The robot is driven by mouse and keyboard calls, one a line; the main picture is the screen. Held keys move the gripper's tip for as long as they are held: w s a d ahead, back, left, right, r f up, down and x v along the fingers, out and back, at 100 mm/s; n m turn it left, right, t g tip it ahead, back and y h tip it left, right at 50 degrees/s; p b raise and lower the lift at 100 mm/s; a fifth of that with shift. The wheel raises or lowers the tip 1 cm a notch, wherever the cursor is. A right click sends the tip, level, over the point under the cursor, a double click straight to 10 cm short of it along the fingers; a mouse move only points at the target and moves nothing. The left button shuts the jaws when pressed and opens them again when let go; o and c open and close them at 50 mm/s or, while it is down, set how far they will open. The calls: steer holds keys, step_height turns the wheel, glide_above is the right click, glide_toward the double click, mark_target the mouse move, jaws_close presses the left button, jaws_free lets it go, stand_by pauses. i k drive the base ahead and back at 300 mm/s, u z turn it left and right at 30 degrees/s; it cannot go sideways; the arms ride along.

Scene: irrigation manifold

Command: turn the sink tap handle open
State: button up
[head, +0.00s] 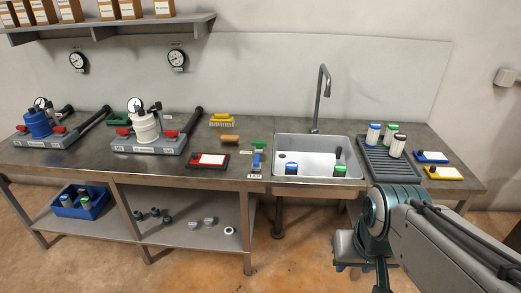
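The sink (346,150) is a pale rectangular basin set in the dark bench. A tall grey gooseneck tap (318,98) stands behind it. A small blue lever-like part (257,160), likely the tap handle, sits on the bench left of the sink, above a white label (254,176) that seems to read TAP. Its exact angle is too small to tell. My gripper (368,277) is at the lower right, in front of the bench and apart from the handle. Its fingers are partly hidden and near the picture's bottom edge, so their opening is unclear.
A blue-lidded and a green-lidded item stand in the sink. A ribbed drainboard (388,172) with several containers is on the right. Two manifold units stand at left.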

mark_target(256, 162)
steer(key=k, duration=0.6)
steer(key=u, duration=0.2)
steer(key=i, duration=1.5)
steer(key=z, duration=0.65)
